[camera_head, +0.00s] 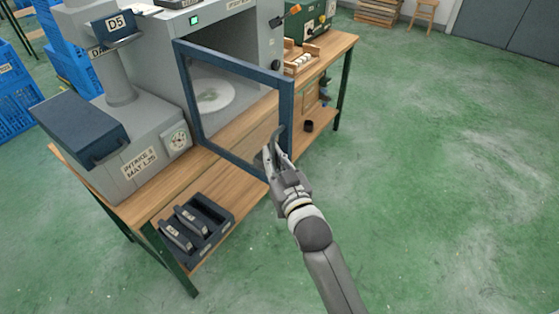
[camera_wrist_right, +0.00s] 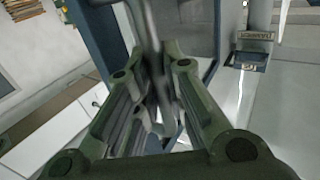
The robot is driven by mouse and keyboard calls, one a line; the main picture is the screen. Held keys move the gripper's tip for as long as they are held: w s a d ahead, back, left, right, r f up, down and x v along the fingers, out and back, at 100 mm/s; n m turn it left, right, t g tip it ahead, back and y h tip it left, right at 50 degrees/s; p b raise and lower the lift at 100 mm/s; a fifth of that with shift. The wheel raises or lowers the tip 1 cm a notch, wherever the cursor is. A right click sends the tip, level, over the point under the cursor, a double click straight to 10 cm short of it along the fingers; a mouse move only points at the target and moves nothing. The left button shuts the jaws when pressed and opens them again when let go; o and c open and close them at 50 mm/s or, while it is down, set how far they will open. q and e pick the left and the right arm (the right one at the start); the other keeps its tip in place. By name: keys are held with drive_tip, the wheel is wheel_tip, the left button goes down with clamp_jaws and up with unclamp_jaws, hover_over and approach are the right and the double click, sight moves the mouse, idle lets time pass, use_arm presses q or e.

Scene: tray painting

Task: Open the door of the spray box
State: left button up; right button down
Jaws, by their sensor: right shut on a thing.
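The spray box (camera_head: 240,35) is a grey cabinet on the wooden workbench. Its door (camera_head: 187,95), a blue frame with a clear pane, stands swung out in front of the opening, hinged at its left side. Through the pane a round pale disc (camera_head: 213,95) shows inside. A dark handle (camera_head: 281,136) sits at the door's free right edge; it also shows in the wrist view (camera_wrist_right: 146,30). My right gripper (camera_head: 272,154) is shut on this handle, with the handle bar between its fingers in the wrist view. My left gripper is in neither view.
A grey machine (camera_head: 110,165) with a dark blue lid stands at the bench's left. A wooden rack (camera_head: 301,58) and a green box (camera_head: 310,18) stand right of the spray box. A black tray (camera_head: 205,225) lies on the lower shelf. The green floor at right is clear.

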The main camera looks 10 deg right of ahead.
drive_tip(key=shift+a+r, duration=0.15)
drive_tip(key=shift+r, duration=0.05)
idle(0.3)
drive_tip(key=c, duration=1.5)
unclamp_jaws()
drive_tip(key=shift+f, duration=0.15)
drive_tip(key=s, duration=0.4)
drive_tip(key=s+d, duration=0.1)
drive_tip(key=s, duration=0.7)
drive_tip(key=shift+d, duration=0.4)
